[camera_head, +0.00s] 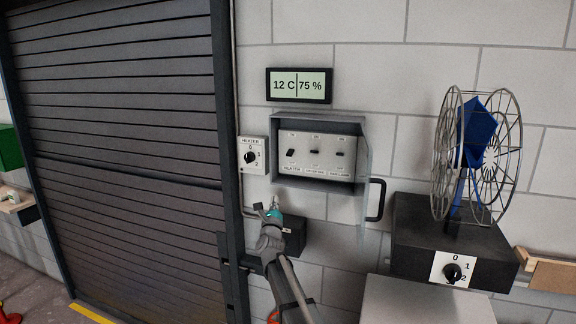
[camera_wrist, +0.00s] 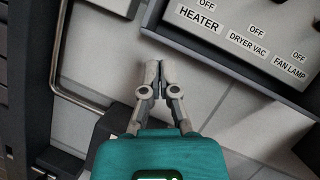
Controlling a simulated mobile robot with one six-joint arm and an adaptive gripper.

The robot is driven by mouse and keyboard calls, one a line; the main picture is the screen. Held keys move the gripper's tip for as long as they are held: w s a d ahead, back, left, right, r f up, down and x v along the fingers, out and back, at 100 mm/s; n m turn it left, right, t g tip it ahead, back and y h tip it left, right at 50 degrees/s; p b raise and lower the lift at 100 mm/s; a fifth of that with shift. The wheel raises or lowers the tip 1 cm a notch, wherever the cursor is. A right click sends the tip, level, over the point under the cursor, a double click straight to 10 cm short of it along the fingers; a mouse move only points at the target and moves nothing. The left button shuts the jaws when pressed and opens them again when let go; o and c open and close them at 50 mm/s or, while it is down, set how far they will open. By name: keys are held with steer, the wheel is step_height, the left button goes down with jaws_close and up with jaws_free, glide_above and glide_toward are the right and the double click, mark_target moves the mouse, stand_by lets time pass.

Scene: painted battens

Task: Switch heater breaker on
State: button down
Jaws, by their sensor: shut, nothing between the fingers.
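The open grey breaker box (camera_head: 367,152) is on the block wall, with three dark switches on its pale panel. The heater switch (camera_head: 291,152) is the leftmost and looks slanted, unlike the other two; I cannot tell for certain which way it is set. In the wrist view the HEATER label (camera_wrist: 196,18) with OFF above it shows at the top, but the lever is out of frame. My gripper (camera_head: 275,204) is below the box's lower left corner, apart from the switches. Its fingers (camera_wrist: 159,70) are shut and empty in front of the wall.
The box door stands open to the right with a black handle (camera_head: 376,200). A heater dial (camera_head: 250,157) is left of the box and a 12 C, 75 % display (camera_head: 299,85) above it.

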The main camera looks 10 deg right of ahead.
mark_target(292, 163)
steer(key=shift+w+d+r+m+g+h, duration=0.15)
steer(key=shift+d+r+m+h, duration=0.25)
steer(key=shift+m+h, duration=1)
steer(key=shift+s+d+r+m+g+h, duration=0.1)
steer(key=shift+d+r+m+h, duration=0.3)
steer(key=shift+m+h, duration=0.95)
steer(key=shift+w+d+r+m+g+h, duration=0.15)
steer(key=shift+d+r+m+h, duration=0.5)
steer(key=shift+m, duration=1.2)
steer(key=shift+a+f, duration=0.2)
steer(key=p+x, duration=0.5)
steer(key=x, duration=0.4)
steer(key=shift+w+d+r, duration=0.1)
steer(key=shift+w+r, duration=0.1)
steer(key=shift+r, duration=0.1)
steer(key=shift+w+d+r+p, duration=0.15)
steer(key=shift+r+p, duration=0.15)
steer(key=shift+p, duration=0.15)
steer(key=shift+s+a+r+p, duration=0.15)
steer(key=shift+s+r+p, duration=0.15)
steer(key=shift+r+p, duration=0.5)
steer(key=shift+s+a+r+p, duration=0.15)
steer(key=shift+s+r+p, duration=0.15)
steer(key=shift+r+p, duration=0.45)
steer(key=shift+d+r+p, duration=0.1)
steer(key=shift+d+p, duration=0.1)
steer(key=shift+p, duration=0.1)
